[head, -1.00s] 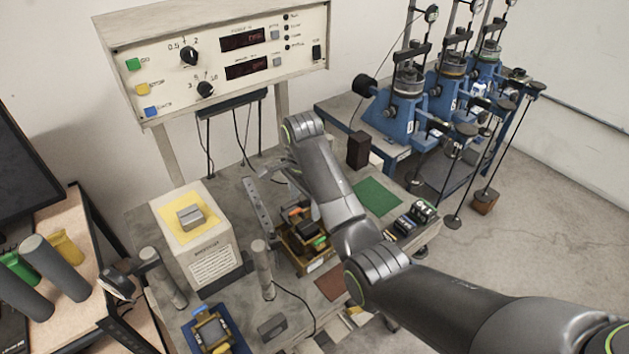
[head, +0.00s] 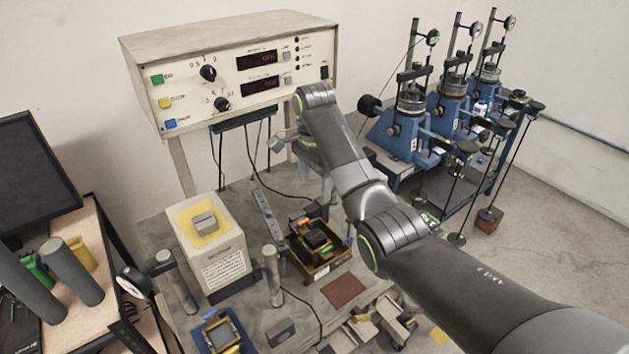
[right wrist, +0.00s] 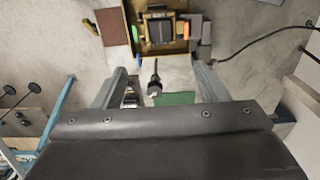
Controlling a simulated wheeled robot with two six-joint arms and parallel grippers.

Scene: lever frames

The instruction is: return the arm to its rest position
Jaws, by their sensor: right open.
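My right arm (head: 345,165) reaches in from the lower right of the head view, bent over the bench. Its gripper (head: 283,143) is in front of the wall below the instrument panel, mostly hidden by its own wrist. In the right wrist view the two fingers (right wrist: 163,88) stand wide apart with nothing held between them. A small dark thing with a cable (right wrist: 155,85) and a green mat (right wrist: 175,98) show beyond the gap. My left gripper is not in view.
The instrument panel (head: 230,75) stands behind the gripper. A brass-coloured box (head: 326,268) with a black block, a white pedestal (head: 220,265) and metal posts (head: 272,275) stand on the bench. Blue lever frames (head: 405,130) stand at right. Open floor (head: 560,220) lies at far right.

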